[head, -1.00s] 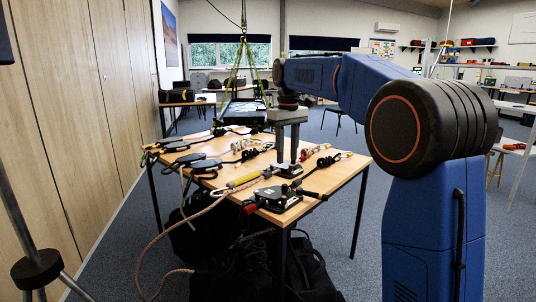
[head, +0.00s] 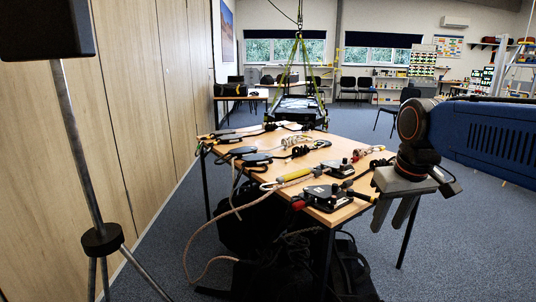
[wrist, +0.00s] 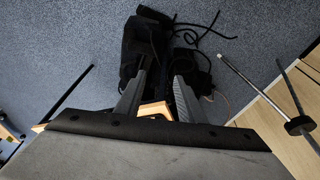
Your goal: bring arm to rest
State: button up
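My gripper (head: 392,214) hangs at the right of the wooden table (head: 340,216) in the head view, fingers pointing down, beside the near right corner. In the wrist view its two fingers (wrist: 160,98) stand apart with nothing held between them. A corner of the table (wrist: 155,108) shows beyond and between the fingers, with floor and dark bags further off. My arm reaches in from the right edge of the head view.
Rope hardware lies on the table, including a black device (head: 326,196) near the front. Black bags (head: 290,265) lie beneath. A stretcher (head: 298,108) hangs in yellow-green straps behind. A tripod stand (head: 100,240) is at left.

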jog(key=s+d+f+m+t, duration=0.1)
jog(key=s+f, duration=1.1)
jog(key=s, duration=0.2)
jog(key=shift+f+m+t, duration=0.3)
jog(key=shift+t, duration=0.1)
jog(key=shift+o, duration=0.2)
jog(key=shift+d+r, duration=0.1)
